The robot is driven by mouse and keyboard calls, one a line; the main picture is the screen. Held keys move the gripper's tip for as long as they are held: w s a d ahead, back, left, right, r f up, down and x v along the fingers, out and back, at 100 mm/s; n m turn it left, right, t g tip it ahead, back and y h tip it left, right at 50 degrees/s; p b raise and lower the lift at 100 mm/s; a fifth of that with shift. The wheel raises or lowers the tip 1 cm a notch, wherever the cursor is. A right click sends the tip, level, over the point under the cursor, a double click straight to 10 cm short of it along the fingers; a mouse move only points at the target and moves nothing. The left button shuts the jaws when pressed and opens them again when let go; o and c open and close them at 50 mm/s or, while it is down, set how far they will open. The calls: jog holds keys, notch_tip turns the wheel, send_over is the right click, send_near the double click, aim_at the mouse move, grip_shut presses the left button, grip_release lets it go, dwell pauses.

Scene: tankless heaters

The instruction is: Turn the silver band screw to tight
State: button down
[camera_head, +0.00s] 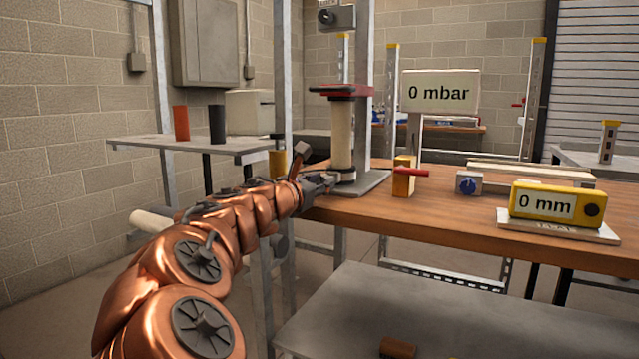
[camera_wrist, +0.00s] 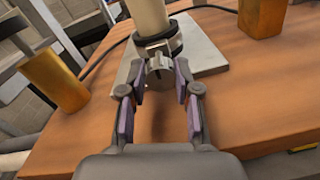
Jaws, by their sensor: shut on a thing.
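The silver band screw (camera_wrist: 159,75) sits on the front of a silver band (camera_wrist: 157,47) around the foot of a pale upright tube (camera_wrist: 148,15). The tube (camera_head: 343,135) stands on a grey base plate (camera_head: 372,184) at the table's left end. My gripper (camera_head: 322,182) reaches this foot from the left, and the screw is too small to make out there. In the wrist view my gripper (camera_wrist: 158,70) has its two fingers on either side of the screw and is shut on it. The exact contact at the pads is hard to see.
A sign (camera_head: 440,91) reads "0 mbar", and a yellow gauge (camera_head: 556,204) reads "0 mm". A wooden block with a red lever (camera_head: 405,174) and a blue-knob box (camera_head: 468,183) stand right of the tube. A yellow cylinder (camera_wrist: 54,80) is at the left. The front wooden tabletop (camera_head: 440,225) is clear.

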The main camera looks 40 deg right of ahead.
jog(key=shift+r+m+p, duration=0.25)
jog(key=shift+m+p, duration=0.35)
jog(key=shift+p, duration=1.95)
jog(key=shift+f+m, duration=0.25)
jog(key=shift+m, duration=0.45)
jog(key=m, duration=0.3)
jog(key=shift+s+p, duration=0.1)
jog(key=shift+p, duration=0.3)
jog(key=m, duration=0.4)
jog(key=m+b, duration=0.1)
jog(key=m, duration=0.2)
jog(key=shift+f, duration=0.15)
jog(key=m+b, duration=0.1)
jog(key=m, duration=0.3)
jog(key=shift+s+d+f+b, duration=0.1)
jog(key=shift+b, duration=0.25)
jog(key=m+t+b, duration=0.1)
jog(key=m+b, duration=0.1)
jog(key=m, duration=0.2)
jog(key=shift+m+y, duration=0.3)
jog(key=shift+m, duration=0.1)
